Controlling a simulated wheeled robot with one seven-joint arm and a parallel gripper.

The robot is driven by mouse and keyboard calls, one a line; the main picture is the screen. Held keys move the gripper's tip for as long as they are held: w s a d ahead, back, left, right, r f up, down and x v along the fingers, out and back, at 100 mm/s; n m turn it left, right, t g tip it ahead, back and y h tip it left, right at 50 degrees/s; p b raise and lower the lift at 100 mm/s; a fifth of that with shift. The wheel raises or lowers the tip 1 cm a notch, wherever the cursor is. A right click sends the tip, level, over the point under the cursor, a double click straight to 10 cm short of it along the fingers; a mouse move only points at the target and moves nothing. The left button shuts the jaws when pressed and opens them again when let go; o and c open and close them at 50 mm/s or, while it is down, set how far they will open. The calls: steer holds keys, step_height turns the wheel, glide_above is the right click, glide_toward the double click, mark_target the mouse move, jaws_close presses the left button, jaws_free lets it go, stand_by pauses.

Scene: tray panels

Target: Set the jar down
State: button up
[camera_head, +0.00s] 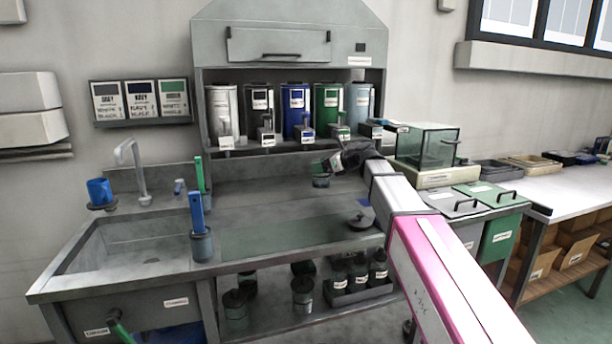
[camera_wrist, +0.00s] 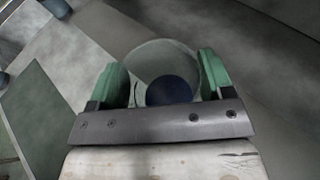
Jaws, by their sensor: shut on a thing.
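The jar (camera_head: 320,181) is a small greyish, clear-looking vessel over the middle of the grey counter (camera_head: 265,228), in front of the dispenser cabinet. My gripper (camera_head: 331,164) reaches in from the right and is shut on it. In the wrist view the jar (camera_wrist: 150,54) is seen from above, open-topped, with dark blue contents inside. The green fingers of my gripper (camera_wrist: 160,76) hold it on both sides. Whether its base touches the counter cannot be told.
Several dispenser canisters (camera_head: 297,105) stand in the cabinet behind. A sink (camera_head: 146,250) is at left, with a brush holder (camera_head: 202,244) on its front edge. A dark round object (camera_head: 360,216) lies right of the clear counter middle. A glass box (camera_head: 426,148) stands further right.

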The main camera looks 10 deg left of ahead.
steer(key=x, duration=0.3)
steer(key=f+x, duration=0.1)
steer(key=x, duration=0.2)
steer(key=shift+w+a+f, duration=0.1)
steer(key=shift+a+f, duration=0.2)
steer(key=shift+a, duration=0.05)
steer(key=shift+f, duration=0.15)
steer(key=o, duration=1.2)
